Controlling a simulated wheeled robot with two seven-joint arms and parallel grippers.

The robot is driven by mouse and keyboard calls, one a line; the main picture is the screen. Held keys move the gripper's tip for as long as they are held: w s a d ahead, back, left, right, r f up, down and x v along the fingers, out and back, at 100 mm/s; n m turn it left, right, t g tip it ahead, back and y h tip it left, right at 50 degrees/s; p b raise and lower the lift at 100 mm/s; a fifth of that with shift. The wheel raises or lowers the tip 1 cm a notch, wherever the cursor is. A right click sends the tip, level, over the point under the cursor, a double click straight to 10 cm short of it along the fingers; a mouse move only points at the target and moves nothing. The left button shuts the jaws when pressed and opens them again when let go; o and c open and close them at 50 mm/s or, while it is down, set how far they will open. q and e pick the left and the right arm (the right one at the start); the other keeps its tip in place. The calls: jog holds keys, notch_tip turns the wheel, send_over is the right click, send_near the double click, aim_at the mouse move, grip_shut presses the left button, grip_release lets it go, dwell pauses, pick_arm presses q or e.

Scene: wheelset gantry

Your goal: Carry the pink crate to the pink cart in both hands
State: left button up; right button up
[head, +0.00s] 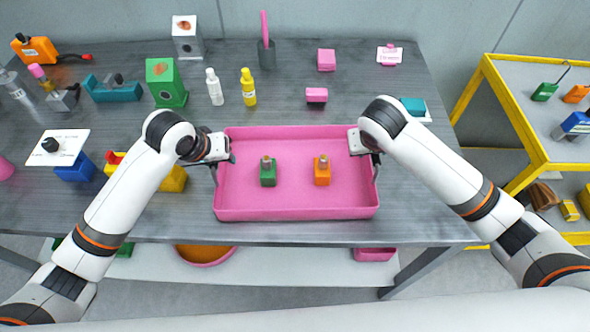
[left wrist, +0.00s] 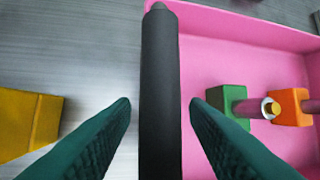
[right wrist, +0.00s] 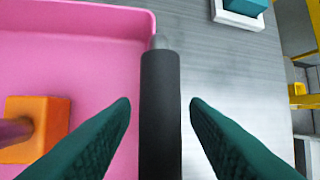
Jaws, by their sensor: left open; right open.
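The pink crate (head: 297,208) sits on the grey table near its front edge. It holds a green block (head: 268,178) and an orange block (head: 321,176), each with a small knob. My left gripper (head: 217,172) is at the crate's left end; in the left wrist view its open fingers (left wrist: 160,105) stand either side of the dark handle bar (left wrist: 160,70). My right gripper (head: 374,168) is at the right end; in the right wrist view its open fingers (right wrist: 160,105) straddle the other dark handle (right wrist: 160,80). I cannot see a pink cart.
A yellow-framed cart (head: 535,150) stands to the right. White and yellow bottles (head: 248,87), a green box (head: 166,82) and pink blocks (head: 326,60) stand behind the crate. A yellow block (head: 174,179) is close to my left gripper. A lower shelf (head: 300,268) shows below.

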jog(key=shift+f, duration=0.1)
pick_arm(q)
grip_shut()
pick_arm(e)
grip_shut()
pick_arm(q)
jog(key=shift+w+r, duration=0.1)
jog(key=shift+r, duration=0.05)
pick_arm(e)
jog(key=shift+w+r, duration=0.1)
jog(key=shift+r, duration=0.1)
